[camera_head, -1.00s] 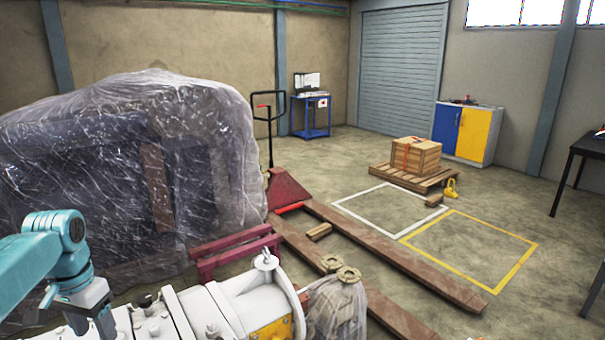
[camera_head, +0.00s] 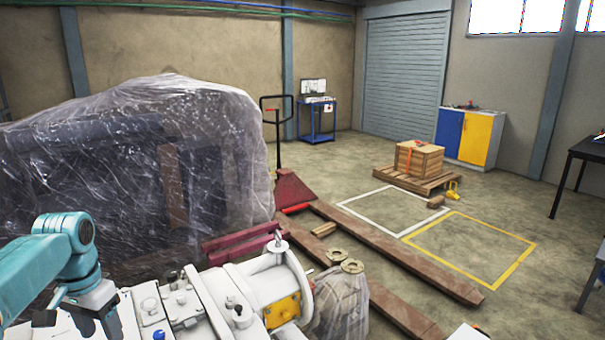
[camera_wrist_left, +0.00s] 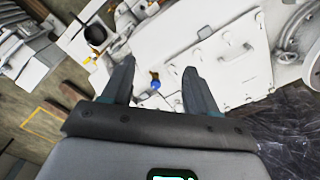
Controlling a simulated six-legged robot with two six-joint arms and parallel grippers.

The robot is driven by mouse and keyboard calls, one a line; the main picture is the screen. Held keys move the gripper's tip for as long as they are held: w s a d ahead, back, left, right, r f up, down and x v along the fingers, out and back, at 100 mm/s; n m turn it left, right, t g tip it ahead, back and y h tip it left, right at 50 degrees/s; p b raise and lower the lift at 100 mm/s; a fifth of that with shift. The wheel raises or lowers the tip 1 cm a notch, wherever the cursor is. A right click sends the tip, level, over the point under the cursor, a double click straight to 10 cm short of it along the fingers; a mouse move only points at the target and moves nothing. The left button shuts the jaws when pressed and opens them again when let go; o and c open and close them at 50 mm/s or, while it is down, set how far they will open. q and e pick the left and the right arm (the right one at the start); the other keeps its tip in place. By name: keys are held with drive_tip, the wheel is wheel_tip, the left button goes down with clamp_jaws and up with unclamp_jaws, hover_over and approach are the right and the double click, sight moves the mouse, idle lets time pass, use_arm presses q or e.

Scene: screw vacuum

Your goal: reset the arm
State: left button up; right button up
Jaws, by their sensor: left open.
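My left arm comes in from the left in the head view, and its gripper (camera_head: 104,325) hangs at the lower left, its fingertips cut off by the picture's bottom edge. It is above or beside a white machine (camera_head: 222,296) with a yellow plate (camera_head: 282,312) on its side. In the left wrist view the gripper (camera_wrist_left: 158,80) is open. Its two fingers stand apart over the machine's white casing (camera_wrist_left: 232,68), and nothing is between them. A small blue knob (camera_wrist_left: 155,85) and a brass-coloured part show beyond the fingers. My right gripper is not in view.
A large plastic-wrapped load (camera_head: 120,160) stands behind my left arm. A red pallet jack (camera_head: 292,188), wooden beams (camera_head: 400,252) and a wrapped piece (camera_head: 342,305) lie near the machine. Floor inside the yellow outline (camera_head: 470,213) is clear.

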use_arm(q)
drive_tip(key=d+f+h, duration=0.1)
drive_tip(key=d+f, duration=0.8)
drive_tip(key=f, duration=0.4)
drive_tip(key=d+f+h, duration=0.2)
drive_tip(key=d+f, duration=0.6)
drive_tip(key=f, duration=0.5)
drive_tip(key=s+d+f+n, duration=0.1)
drive_tip(key=s+d+f, duration=0.2)
drive_tip(key=s, duration=0.3)
drive_tip(key=s+d+f+n, duration=0.1)
drive_tip(key=s+d+f, duration=0.3)
drive_tip(key=s, duration=0.3)
drive_tip(key=s+d+f+n+h, duration=0.1)
drive_tip(key=s+d+f, duration=0.3)
drive_tip(key=s, duration=0.3)
drive_tip(key=shift+d, duration=0.7)
drive_tip(key=shift+s, duration=0.2)
drive_tip(key=shift+w, duration=0.1)
